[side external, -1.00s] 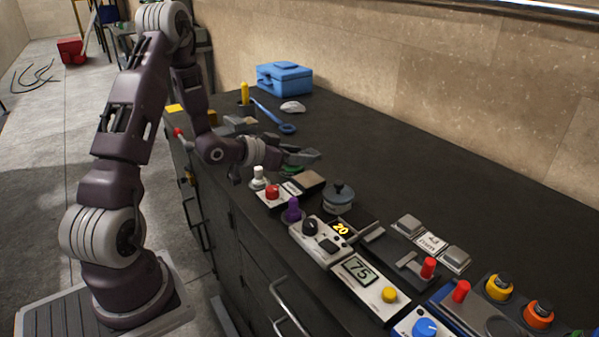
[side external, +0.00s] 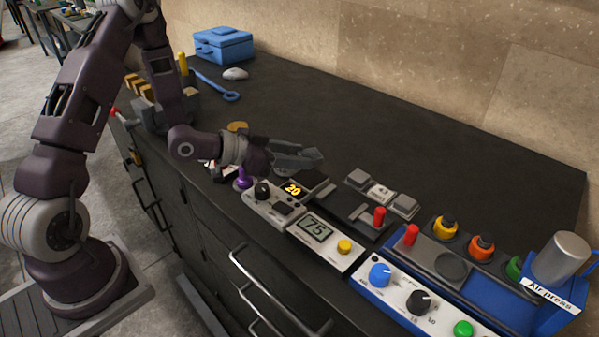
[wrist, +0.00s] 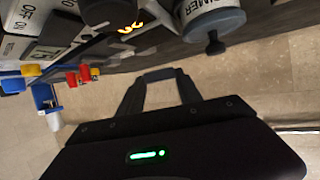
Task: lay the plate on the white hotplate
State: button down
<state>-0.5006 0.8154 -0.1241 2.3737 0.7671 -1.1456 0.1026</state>
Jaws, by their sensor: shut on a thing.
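The white hotplate (side external: 268,208) has a black knob, a yellow "20" readout and a dark top, partly hidden under my gripper. Its lit digits seem to show at the top of the wrist view. My gripper (side external: 312,157) is above the hotplate's back end, apart from it as far as I can tell.
A white unit reading "75" (side external: 335,246) stands to the right. Behind it are a dark stand with a red handle (side external: 379,216) and grey blocks. The blue air press (side external: 545,285) is at far right.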

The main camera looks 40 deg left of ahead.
aim_at(296, 180)
notch_tip(296, 180, down, 4)
jog(key=shift+f, duration=0.25)
jog(key=shift+f, duration=0.15)
jog(key=c, duration=1.1)
grip_release()
